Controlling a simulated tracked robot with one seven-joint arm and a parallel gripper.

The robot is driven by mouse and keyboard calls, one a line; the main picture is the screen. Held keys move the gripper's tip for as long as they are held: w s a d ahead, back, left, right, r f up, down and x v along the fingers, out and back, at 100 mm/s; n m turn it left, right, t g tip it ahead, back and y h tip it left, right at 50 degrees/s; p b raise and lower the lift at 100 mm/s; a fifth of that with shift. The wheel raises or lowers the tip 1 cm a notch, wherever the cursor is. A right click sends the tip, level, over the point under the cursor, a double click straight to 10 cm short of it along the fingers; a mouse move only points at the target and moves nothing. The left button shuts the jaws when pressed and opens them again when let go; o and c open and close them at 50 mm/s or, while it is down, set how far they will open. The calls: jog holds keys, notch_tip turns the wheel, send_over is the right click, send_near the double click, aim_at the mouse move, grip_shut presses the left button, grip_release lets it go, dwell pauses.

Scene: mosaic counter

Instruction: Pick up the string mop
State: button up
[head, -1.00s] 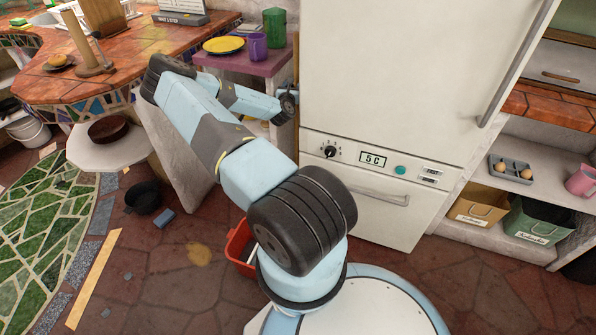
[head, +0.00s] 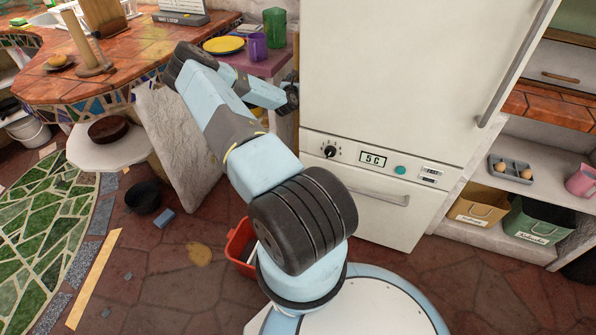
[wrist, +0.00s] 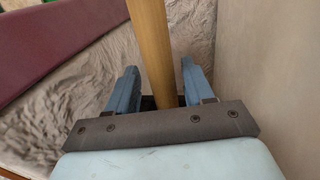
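A round wooden pole, which looks like the handle of the string mop (wrist: 150,40), runs from the top of the wrist view down between my fingers. My gripper (wrist: 159,66) is open, with one blue finger on each side of the pole. A gap shows between the pole and each finger, wider on the left. The mop's strings are not in sight. In the head view neither the mop nor my fingers can be made out; my arm reaches toward the gap beside the white fridge (head: 400,70).
A purple side table (head: 265,68) with a yellow plate (head: 224,45) and cups stands left of the fridge. A red bin (head: 238,243) is on the floor behind my arm. A dark pot (head: 143,197) and a blue block (head: 164,218) lie on the floor to the left.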

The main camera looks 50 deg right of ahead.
jog(key=c, duration=0.9)
jog(key=shift+r, duration=0.1)
jog(key=shift+r, duration=0.1)
